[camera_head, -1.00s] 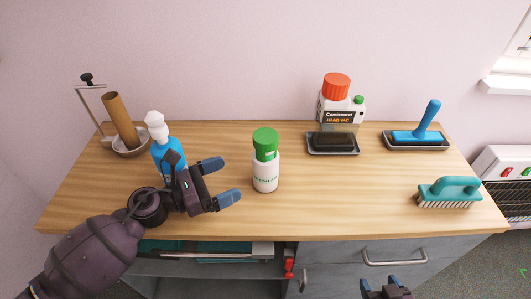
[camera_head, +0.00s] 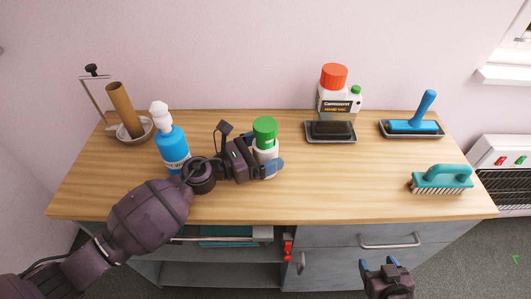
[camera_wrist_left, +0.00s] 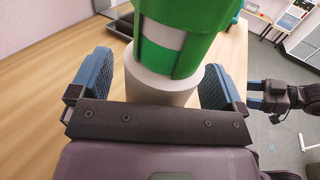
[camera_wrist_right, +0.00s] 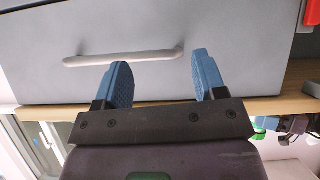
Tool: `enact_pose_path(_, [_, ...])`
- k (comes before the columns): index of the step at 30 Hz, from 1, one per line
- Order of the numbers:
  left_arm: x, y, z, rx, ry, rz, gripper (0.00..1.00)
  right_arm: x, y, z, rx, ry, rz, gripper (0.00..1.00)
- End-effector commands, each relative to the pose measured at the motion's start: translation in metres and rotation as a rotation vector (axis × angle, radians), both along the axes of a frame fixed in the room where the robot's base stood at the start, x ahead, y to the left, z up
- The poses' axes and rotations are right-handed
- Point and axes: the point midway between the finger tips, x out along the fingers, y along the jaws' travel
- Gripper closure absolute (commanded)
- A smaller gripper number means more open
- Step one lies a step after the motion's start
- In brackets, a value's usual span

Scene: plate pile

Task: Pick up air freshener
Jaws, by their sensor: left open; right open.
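The air freshener, a white can with a green cap (camera_head: 265,131), stands upright on the wooden counter. My left gripper (camera_head: 268,163) is at the can, with its fingers around the body below the cap. The left gripper is open. My right gripper (camera_head: 380,264) is open and empty, in front of the grey drawers; in the right wrist view its fingers (camera_wrist_right: 158,80) have nothing between them.
A blue spray bottle (camera_head: 171,143) stands just left of the can, close to my left wrist.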

Motion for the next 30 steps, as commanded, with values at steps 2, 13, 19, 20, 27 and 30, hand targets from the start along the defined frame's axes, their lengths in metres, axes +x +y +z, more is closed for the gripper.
enact_pose_path(2, [0.001, -0.002, 0.0, 0.0, 0.0, 0.0, 0.05, 0.0, 0.001, 0.0, 0.002, -0.001, -0.001, 0.35])
enact_pose_path(13, [0.001, -0.001, 0.0, 0.0, 0.0, 0.0, 0.34, -0.006, 0.0, -0.002, 0.004, 0.009, -0.006, 0.35])
enact_pose_path(19, [0.001, -0.001, 0.0, 0.0, 0.0, 0.0, 0.65, -0.009, -0.001, -0.003, 0.003, 0.015, -0.007, 0.35])
enact_pose_path(20, [0.001, -0.001, 0.0, -0.001, 0.0, 0.0, 0.65, -0.009, -0.001, -0.003, 0.003, 0.015, -0.007, 0.35])
enact_pose_path(27, [0.001, -0.001, 0.002, 0.0, -0.001, 0.0, 0.65, -0.007, -0.001, -0.001, 0.001, 0.01, -0.005, 0.35])
enact_pose_path(30, [0.001, -0.001, 0.01, 0.001, -0.004, 0.0, 0.65, -0.004, -0.001, 0.004, 0.0, 0.003, -0.002, 0.35])
